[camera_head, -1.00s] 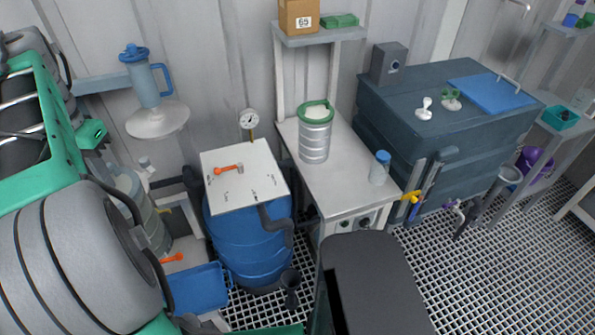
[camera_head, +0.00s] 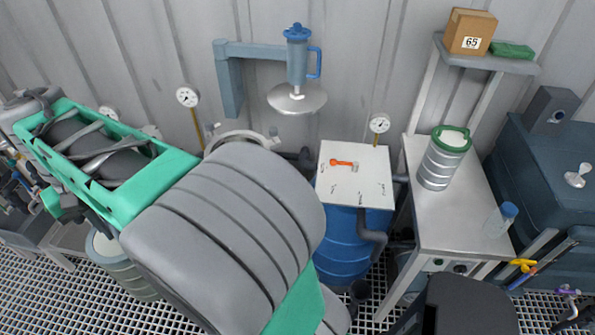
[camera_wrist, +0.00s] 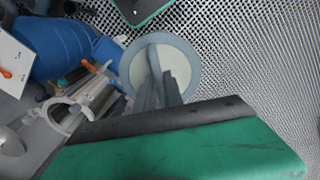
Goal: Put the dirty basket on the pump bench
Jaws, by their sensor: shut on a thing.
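My gripper (camera_head: 97,224) is at the lower left of the head view, shut at the top of a ribbed grey round basket (camera_head: 128,277) with a pale inside. I take this to be the dirty basket; no dirt can be made out. In the wrist view its blue-grey rim (camera_wrist: 192,58) surrounds my gripper (camera_wrist: 160,80), and it hangs over the grating floor. Another ribbed metal basket with a green rim (camera_head: 440,165) stands upright on a grey bench (camera_head: 455,215) at the right. Which bench is the pump bench, I cannot tell for sure.
A blue drum (camera_head: 340,245) with a white lid (camera_head: 355,172) stands left of the bench. A vessel with an open ring (camera_wrist: 70,115) is close to the held basket in the wrist view. Another grey bench (camera_head: 65,240) is at the far left. A box marked 65 (camera_head: 470,30) sits on a shelf.

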